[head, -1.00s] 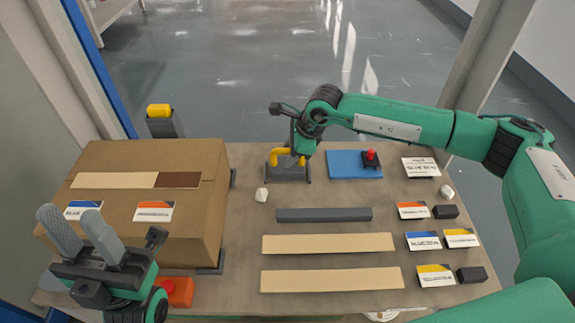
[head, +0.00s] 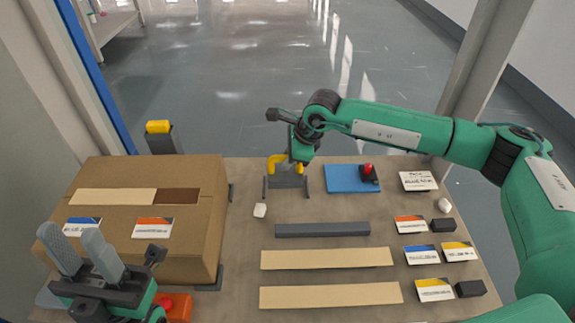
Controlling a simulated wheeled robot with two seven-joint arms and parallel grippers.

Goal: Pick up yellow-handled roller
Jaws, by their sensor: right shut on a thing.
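The yellow-handled roller (head: 277,163) is at the back middle of the table, at a dark grey stand (head: 286,187). My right gripper (head: 291,160) reaches over it from the right and is shut on its yellow handle. The gripper covers part of the handle, and I cannot tell whether the roller is clear of the stand. My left gripper (head: 80,250) is at the lower left in front of the cardboard box, its two grey fingers apart and nothing between them.
A large cardboard box (head: 200,230) fills the table's left side. A blue mat (head: 345,180) with a red-topped dark object (head: 368,173) lies right of the stand. A grey bar (head: 322,230), two beige strips (head: 326,258), label cards and small black blocks (head: 443,225) cover the front and right.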

